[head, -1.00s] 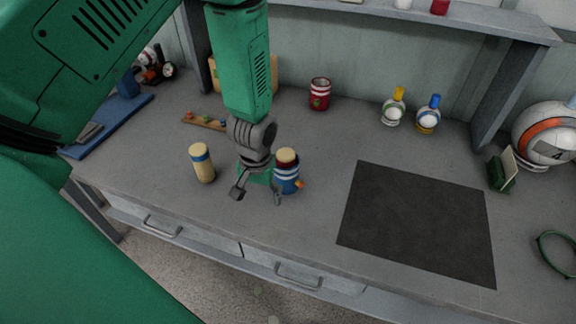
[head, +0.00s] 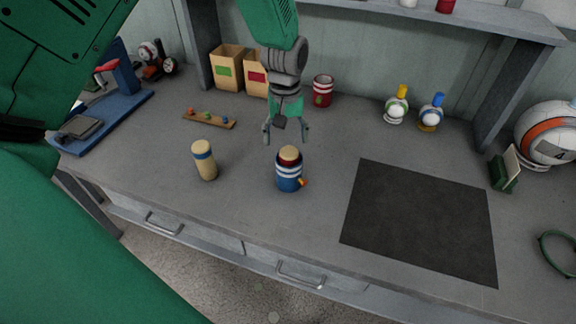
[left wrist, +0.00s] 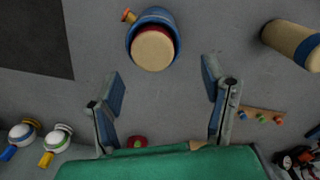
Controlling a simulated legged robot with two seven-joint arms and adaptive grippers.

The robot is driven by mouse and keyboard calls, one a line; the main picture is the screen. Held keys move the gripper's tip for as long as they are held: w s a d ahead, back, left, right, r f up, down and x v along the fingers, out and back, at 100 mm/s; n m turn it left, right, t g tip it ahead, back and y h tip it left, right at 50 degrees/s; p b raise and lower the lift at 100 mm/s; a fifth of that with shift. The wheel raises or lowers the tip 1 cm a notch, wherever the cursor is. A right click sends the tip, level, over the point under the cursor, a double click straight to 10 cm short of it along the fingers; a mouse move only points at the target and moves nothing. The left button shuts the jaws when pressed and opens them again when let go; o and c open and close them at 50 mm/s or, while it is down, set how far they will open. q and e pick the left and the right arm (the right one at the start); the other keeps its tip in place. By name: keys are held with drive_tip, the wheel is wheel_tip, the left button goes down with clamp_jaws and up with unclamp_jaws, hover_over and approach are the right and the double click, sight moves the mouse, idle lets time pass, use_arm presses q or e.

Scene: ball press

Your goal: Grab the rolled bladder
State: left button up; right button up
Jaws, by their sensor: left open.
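A tan roll with a blue band (head: 205,162) stands upright on the bench, left of centre; it also shows at the right of the left wrist view (left wrist: 292,42). A second tan roll with a red band (head: 290,155) stands inside a blue cup with white stripes and an orange knob (head: 289,180). In the left wrist view this roll's round top (left wrist: 152,48) sits in the cup, beyond the fingertips. My left gripper (head: 287,130) is open and empty, behind and above the cup, fingers pointing down. My right gripper is not seen.
A small wooden strip with coloured pegs (head: 208,118), paper bags (head: 227,72) and a red can (head: 322,92) stand behind. Two bottles (head: 396,106) are at the back right. A dark mat (head: 420,220) lies right of the cup. A blue-based device (head: 110,125) is at left.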

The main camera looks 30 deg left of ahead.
sight(288, 151)
use_arm(q)
drive_tip(key=shift+f, duration=0.35)
drive_tip(key=f, duration=0.1)
drive_tip(key=d+f, duration=0.1)
drive_tip(key=f, duration=0.1)
drive_tip(key=shift+f+p, duration=0.15)
drive_tip(key=shift+p, duration=0.25)
drive_tip(key=shift+d+f, duration=0.4)
drive_tip(key=shift+f, duration=0.05)
drive_tip(key=shift+a, duration=0.15)
drive_tip(key=shift+a+f, duration=0.15)
drive_tip(key=shift+a, duration=0.4)
drive_tip(key=c, duration=1.5)
drive_tip(key=shift+o, duration=0.2)
drive_tip(key=shift+d, duration=0.1)
